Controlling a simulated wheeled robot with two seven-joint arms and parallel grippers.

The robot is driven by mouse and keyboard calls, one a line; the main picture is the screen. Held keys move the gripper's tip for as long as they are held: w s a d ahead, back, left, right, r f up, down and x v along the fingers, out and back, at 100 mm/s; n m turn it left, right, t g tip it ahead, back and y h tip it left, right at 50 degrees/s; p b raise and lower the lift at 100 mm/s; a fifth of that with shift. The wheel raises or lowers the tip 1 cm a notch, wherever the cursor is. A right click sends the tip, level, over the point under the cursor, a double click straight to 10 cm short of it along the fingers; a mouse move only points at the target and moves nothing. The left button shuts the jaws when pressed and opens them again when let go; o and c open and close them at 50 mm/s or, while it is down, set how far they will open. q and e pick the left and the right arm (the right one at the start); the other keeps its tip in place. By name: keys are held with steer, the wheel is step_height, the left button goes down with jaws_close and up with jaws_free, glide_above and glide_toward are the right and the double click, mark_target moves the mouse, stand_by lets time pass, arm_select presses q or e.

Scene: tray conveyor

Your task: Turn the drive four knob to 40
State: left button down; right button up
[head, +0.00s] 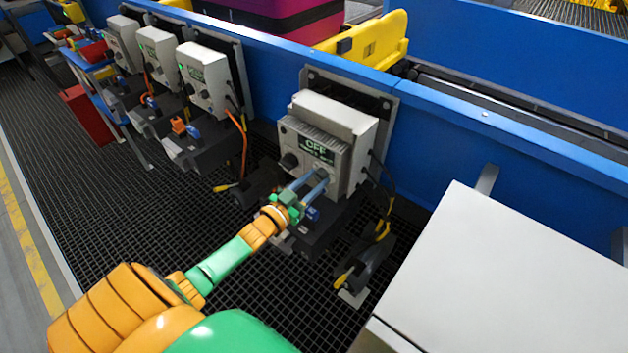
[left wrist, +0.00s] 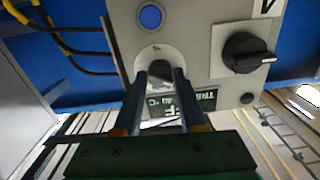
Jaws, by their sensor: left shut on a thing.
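The nearest grey drive box (head: 352,132) is mounted on the blue conveyor side, and its display (head: 317,149) reads "OFF". My left gripper (head: 318,181) is at the lower right of its front face. In the left wrist view, the drive's round knob (left wrist: 160,68) sits between the two fingertips, on a pale dial, and the fingers are shut on it. Part of the display (left wrist: 197,103) shows beyond the fingers. The knob's pointer and scale are too small to read. In the head view the fingers hide the knob. My right gripper is not in view.
A larger black rotary switch (left wrist: 247,52) and a blue button (left wrist: 150,17) are close to the knob. Several similar drives (head: 203,75) stand along the conveyor at left. Cables (head: 385,195) hang right of the box. A pale flat panel (head: 510,275) fills the lower right.

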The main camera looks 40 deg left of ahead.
arm_select(q)
steer(key=shift+w+r+n, duration=0.1)
steer(key=shift+r+n, duration=0.1)
steer(key=shift+n, duration=0.2)
steer(key=c, duration=0.5)
jaws_free()
steer(key=shift+f, duration=0.1)
steer(key=s, duration=0.7)
steer(key=shift+a+p, duration=0.3)
